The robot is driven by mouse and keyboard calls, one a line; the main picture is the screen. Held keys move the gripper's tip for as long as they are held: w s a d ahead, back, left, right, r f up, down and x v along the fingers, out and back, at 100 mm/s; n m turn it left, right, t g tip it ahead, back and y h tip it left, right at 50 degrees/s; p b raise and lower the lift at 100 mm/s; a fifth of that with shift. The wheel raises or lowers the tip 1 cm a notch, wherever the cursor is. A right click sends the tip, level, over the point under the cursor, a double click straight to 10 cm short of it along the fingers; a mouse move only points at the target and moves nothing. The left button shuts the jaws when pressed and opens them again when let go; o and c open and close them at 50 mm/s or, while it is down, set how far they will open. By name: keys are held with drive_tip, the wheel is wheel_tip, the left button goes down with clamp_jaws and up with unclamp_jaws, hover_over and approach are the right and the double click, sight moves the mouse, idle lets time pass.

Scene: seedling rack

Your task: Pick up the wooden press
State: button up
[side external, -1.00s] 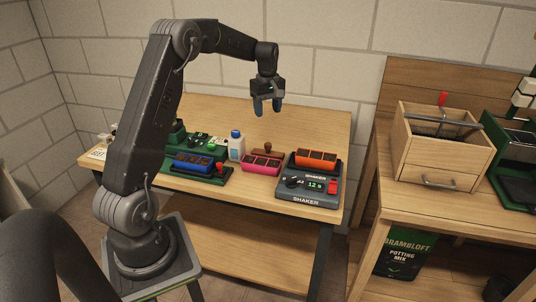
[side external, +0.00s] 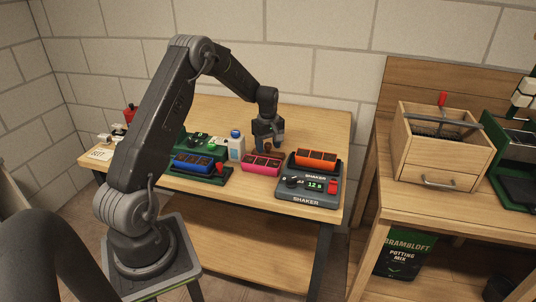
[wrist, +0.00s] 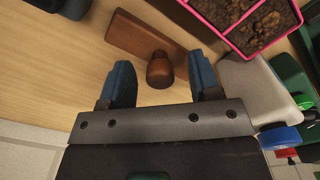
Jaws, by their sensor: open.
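The wooden press is a brown block with a round knob on top. In the wrist view its knob (wrist: 160,70) sits between and just beyond my two blue fingertips, and its flat base (wrist: 142,34) lies on the table. In the side external view the press's knob (side external: 267,147) shows just under my gripper (side external: 267,141), behind the pink tray; most of the base is hidden there. My gripper (wrist: 163,85) is open, with bare space between each finger and the knob. I cannot tell if any part touches.
A pink-rimmed soil tray (wrist: 240,18) lies close by the press. An orange tray (side external: 316,158) sits on the shaker (side external: 306,190) to the right. A blue-capped bottle (side external: 236,146) and a blue tray (side external: 194,163) stand left. The table behind is clear.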

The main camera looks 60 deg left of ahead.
sight(268, 143)
drive_tip(key=shift+c, duration=0.2)
clamp_jaws()
idle(0.4)
wheel_tip(268, 143, up, 10)
idle(0.5)
drive_tip(key=c, duration=0.6)
unclamp_jaws()
drive_tip(key=shift+c, duration=1.4)
